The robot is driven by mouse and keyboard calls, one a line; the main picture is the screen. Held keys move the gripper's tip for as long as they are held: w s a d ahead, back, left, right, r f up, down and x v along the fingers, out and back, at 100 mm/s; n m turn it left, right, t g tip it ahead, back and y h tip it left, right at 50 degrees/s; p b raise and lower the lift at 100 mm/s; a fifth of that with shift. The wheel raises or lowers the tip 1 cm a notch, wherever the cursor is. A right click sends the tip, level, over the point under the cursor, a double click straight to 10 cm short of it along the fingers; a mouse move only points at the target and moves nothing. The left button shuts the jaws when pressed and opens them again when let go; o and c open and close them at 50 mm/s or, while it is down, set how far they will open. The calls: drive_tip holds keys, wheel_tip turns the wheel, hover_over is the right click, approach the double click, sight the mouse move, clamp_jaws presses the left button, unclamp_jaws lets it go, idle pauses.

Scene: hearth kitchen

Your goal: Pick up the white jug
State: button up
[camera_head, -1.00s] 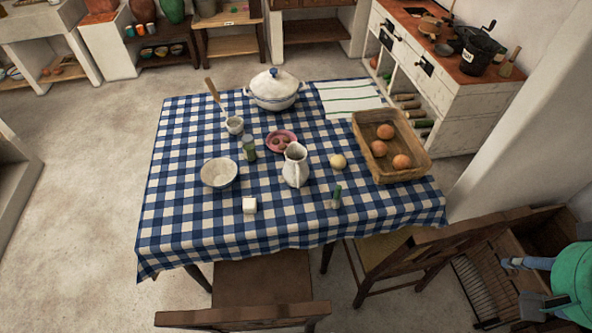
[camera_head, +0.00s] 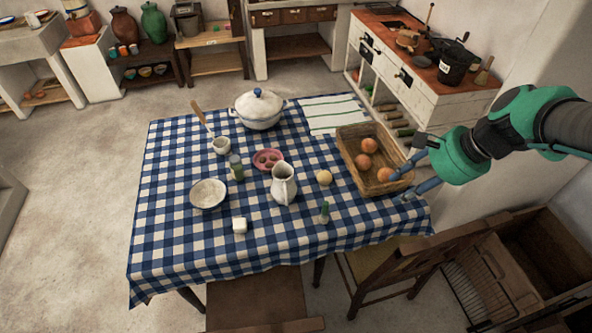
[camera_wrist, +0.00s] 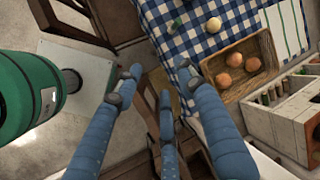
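The white jug (camera_head: 284,186) stands upright near the middle of the table with the blue checked cloth (camera_head: 170,235). A pink plate with small brown items (camera_head: 268,154) is just behind it. My gripper (camera_head: 408,182) is at the table's right edge, by the basket's front right side, well to the right of the jug. Its blue fingers are spread and empty; they also show in the wrist view (camera_wrist: 160,85). I cannot make out the jug in the wrist view.
A wicker basket (camera_head: 350,165) with round brown items lies between my gripper and the jug's far side. A yellow ball-like item (camera_head: 324,177), a green-and-white item (camera_head: 324,213), a white cube (camera_head: 239,225) and a bowl (camera_head: 208,194) are around the jug. Chairs (camera_head: 400,262) stand in front.

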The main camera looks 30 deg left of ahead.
drive_tip(key=w+a+f+m+g+y+p, duration=0.1)
drive_tip(key=w+a+f+m, duration=0.1)
drive_tip(key=a+f, duration=0.35)
drive_tip(key=w+a+f+m+g+y+p, duration=0.1)
drive_tip(key=w+a+f+g, duration=0.15)
drive_tip(key=a, duration=0.55)
drive_tip(key=m+g, duration=0.1)
drive_tip(key=m, duration=0.3)
approach(287, 199)
drive_tip(key=shift+w+d+r+y+p, duration=0.2)
drive_tip(key=shift+w+d+r, duration=0.2)
drive_tip(key=shift+d, duration=0.2)
drive_tip(key=shift+w+d+r+y+p, duration=0.2)
drive_tip(key=shift+w+d+r, duration=0.15)
drive_tip(key=shift+d, duration=0.25)
drive_tip(key=shift+s, duration=0.1)
drive_tip(key=b+x, duration=0.1)
drive_tip(key=x, duration=0.7)
drive_tip(key=shift+a+f+b, duration=0.15)
drive_tip(key=shift+a+b, duration=0.05)
drive_tip(key=shift+b, duration=0.15)
drive_tip(key=shift+s, duration=0.1)
drive_tip(key=shift+b+x, duration=0.9)
drive_tip(key=shift+x, duration=1.7)
drive_tip(key=shift+s, duration=0.1)
drive_tip(key=shift+c, duration=0.5)
